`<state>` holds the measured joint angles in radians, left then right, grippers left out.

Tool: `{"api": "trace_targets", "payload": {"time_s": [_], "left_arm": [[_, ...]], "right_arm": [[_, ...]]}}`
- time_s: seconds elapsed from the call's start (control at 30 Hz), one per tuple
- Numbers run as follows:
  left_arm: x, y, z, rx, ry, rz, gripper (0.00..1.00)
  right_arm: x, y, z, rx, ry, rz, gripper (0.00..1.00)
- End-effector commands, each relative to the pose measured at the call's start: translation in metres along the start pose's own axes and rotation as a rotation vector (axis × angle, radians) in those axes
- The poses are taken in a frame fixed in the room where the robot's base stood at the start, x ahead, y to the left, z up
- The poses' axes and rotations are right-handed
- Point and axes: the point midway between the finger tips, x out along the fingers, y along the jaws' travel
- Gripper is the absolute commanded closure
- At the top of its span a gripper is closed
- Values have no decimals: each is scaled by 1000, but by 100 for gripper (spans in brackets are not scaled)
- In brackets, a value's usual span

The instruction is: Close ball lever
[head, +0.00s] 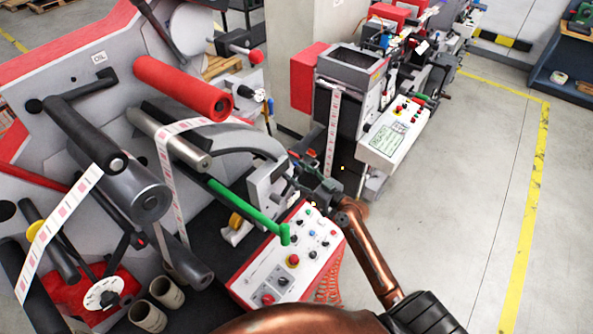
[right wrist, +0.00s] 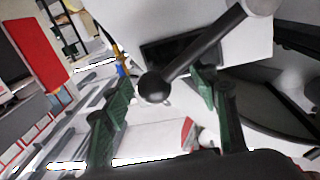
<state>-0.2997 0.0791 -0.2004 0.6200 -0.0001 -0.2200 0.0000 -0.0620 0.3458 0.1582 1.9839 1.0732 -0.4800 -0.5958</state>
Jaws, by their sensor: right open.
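The ball lever (right wrist: 203,52) shows in the right wrist view as a dark grey rod running from the upper right down to a black ball (right wrist: 154,88). The ball appears between the two green fingers of my right gripper (right wrist: 163,78), which is open. I cannot tell how deep the ball sits between the fingers; neither finger clearly presses on it. In the head view my right gripper (head: 308,178) is beside the grey box (head: 268,190) on the machine, and the lever cannot be made out there. My left gripper is not in view.
A control panel (head: 278,278) with buttons and a red-and-yellow stop knob lies below my right gripper. A green bar (head: 245,208) and several rollers with a label web fill the left. A second machine (head: 395,130) stands behind. The floor on the right is clear.

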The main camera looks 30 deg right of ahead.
Motion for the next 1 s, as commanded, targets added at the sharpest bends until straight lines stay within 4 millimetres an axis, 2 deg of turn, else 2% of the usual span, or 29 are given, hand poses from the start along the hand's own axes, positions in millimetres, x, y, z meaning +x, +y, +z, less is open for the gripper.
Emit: {"api": "trace_targets", "payload": {"time_s": [0.17, 0.9, 1.0], "left_arm": [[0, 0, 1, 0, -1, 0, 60], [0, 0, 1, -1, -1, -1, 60], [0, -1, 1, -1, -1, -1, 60]], "right_arm": [[0, 0, 1, 0, 0, 0, 46], [-1, 0, 2, -1, -3, 0, 96], [-1, 0, 2, -2, -5, 0, 100]]}}
